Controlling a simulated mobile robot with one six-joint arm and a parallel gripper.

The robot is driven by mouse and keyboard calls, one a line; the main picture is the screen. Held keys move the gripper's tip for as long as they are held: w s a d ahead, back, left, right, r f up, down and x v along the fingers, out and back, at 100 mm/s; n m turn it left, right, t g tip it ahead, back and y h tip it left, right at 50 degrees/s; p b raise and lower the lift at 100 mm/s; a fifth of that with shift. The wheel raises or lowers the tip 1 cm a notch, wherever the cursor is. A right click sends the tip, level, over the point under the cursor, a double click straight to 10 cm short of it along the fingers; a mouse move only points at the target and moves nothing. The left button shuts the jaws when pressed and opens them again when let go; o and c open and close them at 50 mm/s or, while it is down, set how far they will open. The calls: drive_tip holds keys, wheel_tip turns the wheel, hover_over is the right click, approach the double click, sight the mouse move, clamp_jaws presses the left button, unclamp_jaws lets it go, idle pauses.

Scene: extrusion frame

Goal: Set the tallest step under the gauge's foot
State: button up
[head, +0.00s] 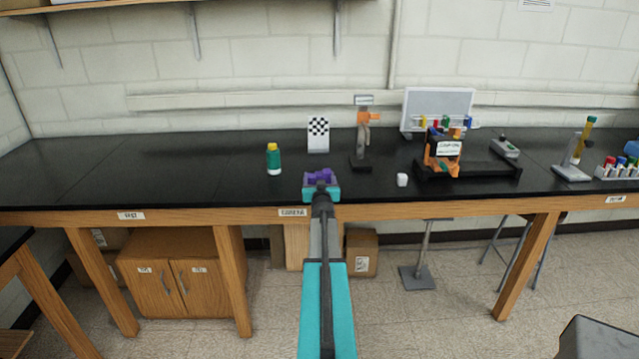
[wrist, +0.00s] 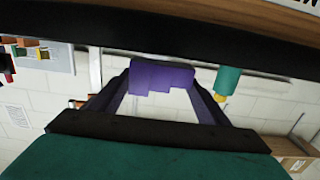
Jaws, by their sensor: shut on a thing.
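A purple stepped block (head: 319,175) is held in my gripper (head: 321,184), in front of the bench's front edge or just over it; I cannot tell which. In the wrist view the purple block (wrist: 160,77) sits between the two dark fingers of my gripper (wrist: 162,92), and its uneven step edge shows. An orange gauge (head: 365,120) on a dark upright stand (head: 360,163) is on the black bench, behind and to the right of my gripper. The gauge's foot is too small to make out.
A green bottle with a yellow cap (head: 273,159) stands left of my gripper. A checkered card (head: 318,135) is behind it. The bench's left part (head: 150,170) is clear.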

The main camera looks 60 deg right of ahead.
drive_tip(key=shift+r, duration=0.8)
drive_tip(key=b+v, duration=0.1)
drive_tip(key=v, duration=1.5)
drive_tip(key=shift+w+a+r, duration=0.1)
drive_tip(key=shift+r, duration=0.05)
drive_tip(key=shift+w, duration=0.1)
